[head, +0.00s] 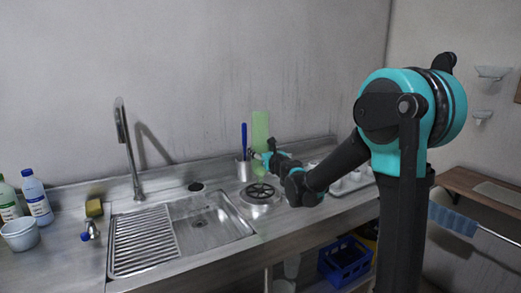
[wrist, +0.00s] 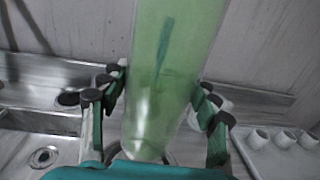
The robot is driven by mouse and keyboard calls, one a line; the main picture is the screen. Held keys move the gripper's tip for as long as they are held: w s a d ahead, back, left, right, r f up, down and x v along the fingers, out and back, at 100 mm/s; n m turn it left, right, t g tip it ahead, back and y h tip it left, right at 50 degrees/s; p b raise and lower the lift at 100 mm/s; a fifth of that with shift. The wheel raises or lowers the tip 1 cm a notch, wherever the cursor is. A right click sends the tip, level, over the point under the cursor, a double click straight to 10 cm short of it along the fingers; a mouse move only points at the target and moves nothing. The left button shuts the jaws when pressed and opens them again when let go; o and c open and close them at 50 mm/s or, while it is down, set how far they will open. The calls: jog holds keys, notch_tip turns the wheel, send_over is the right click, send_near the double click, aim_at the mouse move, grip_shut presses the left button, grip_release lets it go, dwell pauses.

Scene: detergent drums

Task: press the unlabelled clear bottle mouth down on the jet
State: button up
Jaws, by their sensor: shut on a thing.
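A tall, clear, green-tinted bottle (head: 260,128) with no label in sight stands roughly upright above the back of the counter. My gripper (head: 266,158) is shut on its lower part. In the wrist view the bottle (wrist: 175,60) rises between my gripper's fingers (wrist: 158,100), and its lower end narrows toward the palm; its mouth is hidden. The jet appears to be in the round rinser with a black spoked top (head: 260,190), set in the counter below my gripper. The bottle is apart from it. The jet's tip is too small to make out.
A metal cup (head: 243,171) with a blue-handled tool (head: 244,138) stands close left of the bottle. The sink (head: 205,226) and tall faucet (head: 124,140) are further left. A pale tray with white cups (wrist: 285,140) is at right. Bottles (head: 36,198) stand far left.

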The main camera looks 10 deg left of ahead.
aim_at(261, 136)
jog(key=shift+f, duration=1.95)
dwell(0.8)
jog(key=shift+r, duration=0.1)
dwell(1.0)
jog(key=shift+r, duration=2.15)
jog(key=shift+r, duration=2.5)
